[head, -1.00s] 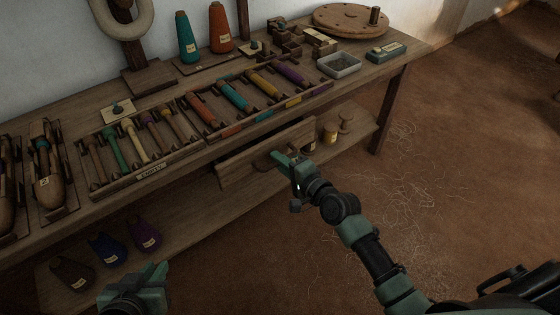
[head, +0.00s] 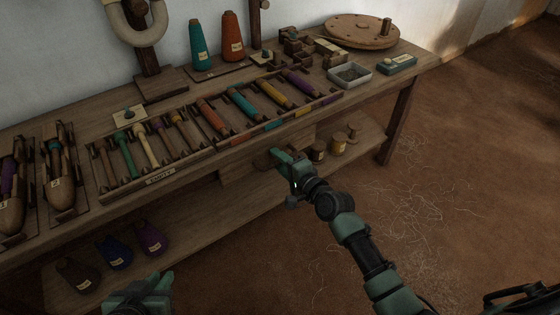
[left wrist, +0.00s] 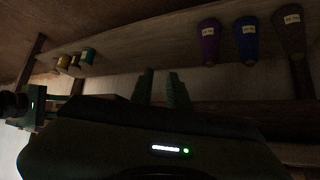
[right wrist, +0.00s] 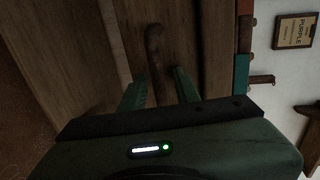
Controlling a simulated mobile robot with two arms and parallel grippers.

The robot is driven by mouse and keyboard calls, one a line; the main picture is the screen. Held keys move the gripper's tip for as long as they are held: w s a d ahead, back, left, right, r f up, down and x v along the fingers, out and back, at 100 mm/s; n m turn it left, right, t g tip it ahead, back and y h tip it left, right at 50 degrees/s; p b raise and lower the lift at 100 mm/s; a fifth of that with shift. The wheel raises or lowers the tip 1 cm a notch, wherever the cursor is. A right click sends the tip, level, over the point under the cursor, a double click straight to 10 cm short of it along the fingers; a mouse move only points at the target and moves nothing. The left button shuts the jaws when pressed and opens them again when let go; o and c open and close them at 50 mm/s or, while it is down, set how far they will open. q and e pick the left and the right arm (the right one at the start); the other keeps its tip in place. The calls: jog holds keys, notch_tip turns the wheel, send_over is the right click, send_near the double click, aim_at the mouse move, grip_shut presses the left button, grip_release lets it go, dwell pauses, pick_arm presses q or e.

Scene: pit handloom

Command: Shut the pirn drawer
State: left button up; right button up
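The pirn drawer (head: 238,168) is under the bench top, its wooden front mostly in shadow and partly behind my right gripper. It sits close under the bench edge; I cannot tell if it is fully flush. My right gripper (head: 279,156) is at the drawer front. In the right wrist view, the dark curved drawer handle (right wrist: 155,50) lies between the fingers (right wrist: 160,88), which stand apart with gaps beside it. My left gripper (head: 150,284) is low at the front left, away from the drawer. In the left wrist view its fingers (left wrist: 162,88) are apart and empty.
The bench top (head: 85,195) holds racks of coloured pirns, shuttles, cones and a grey tray (head: 349,75). The lower shelf (head: 195,222) carries dark cones at the left and small spools (head: 338,144) at the right. The floor at the right is open.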

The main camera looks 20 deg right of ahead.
jog(key=shift+s+r, duration=0.1)
